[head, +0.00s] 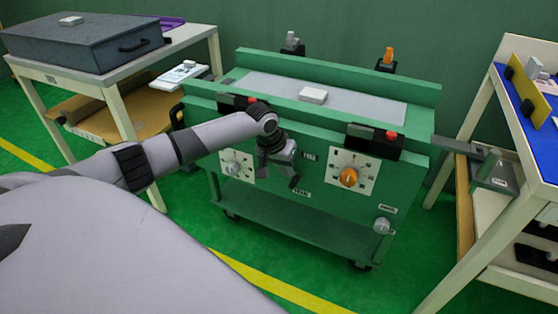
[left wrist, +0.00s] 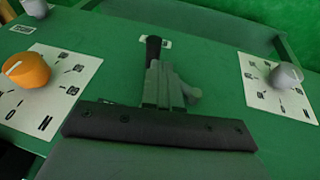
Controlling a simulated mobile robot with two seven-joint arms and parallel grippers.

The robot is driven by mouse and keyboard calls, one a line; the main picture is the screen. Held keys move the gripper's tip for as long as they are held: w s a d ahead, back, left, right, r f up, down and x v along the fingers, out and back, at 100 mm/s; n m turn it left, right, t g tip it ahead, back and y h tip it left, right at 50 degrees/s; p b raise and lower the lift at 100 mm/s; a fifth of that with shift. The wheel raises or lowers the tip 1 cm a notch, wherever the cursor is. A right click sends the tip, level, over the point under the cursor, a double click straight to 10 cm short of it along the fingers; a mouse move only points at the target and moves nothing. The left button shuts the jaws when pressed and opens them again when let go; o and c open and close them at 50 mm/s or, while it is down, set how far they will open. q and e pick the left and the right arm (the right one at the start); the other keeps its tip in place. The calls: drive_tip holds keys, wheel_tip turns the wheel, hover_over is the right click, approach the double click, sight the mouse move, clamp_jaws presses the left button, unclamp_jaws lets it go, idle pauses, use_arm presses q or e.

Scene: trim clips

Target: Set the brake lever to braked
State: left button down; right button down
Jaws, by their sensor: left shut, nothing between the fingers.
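The green machine cart (head: 270,205) stands in the middle of the head view. A short dark lever (head: 294,182), which looks like the brake lever, is on its front panel above a small white label (head: 302,194). In the left wrist view the lever (left wrist: 153,48) points up the picture beside the label (left wrist: 165,43). My left gripper (head: 287,160) is shut and empty in front of the panel, close to the lever and hiding its base. Its fingers (left wrist: 165,88) also show in the wrist view; I cannot tell whether they touch the lever. My right gripper is out of view.
An orange dial (head: 348,177) and a grey dial (head: 234,168) flank the lever. A grey knob (head: 381,225) is low right. A white block (head: 313,95) lies on the cart top. Tables stand at both sides: a grey case (head: 85,42) left, a blue surface (head: 520,100) right.

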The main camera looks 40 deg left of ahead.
use_arm(q)
drive_tip(key=shift+w+d+f, duration=0.1)
drive_tip(key=shift+d+f, duration=0.2)
drive_tip(key=shift+f, duration=0.25)
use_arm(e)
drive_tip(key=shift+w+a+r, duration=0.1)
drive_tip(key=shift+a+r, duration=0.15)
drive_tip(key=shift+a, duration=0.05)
use_arm(q)
drive_tip(key=shift+f+y+p, duration=0.1)
drive_tip(key=shift+y+p, duration=0.3)
drive_tip(key=shift+p, duration=0.7)
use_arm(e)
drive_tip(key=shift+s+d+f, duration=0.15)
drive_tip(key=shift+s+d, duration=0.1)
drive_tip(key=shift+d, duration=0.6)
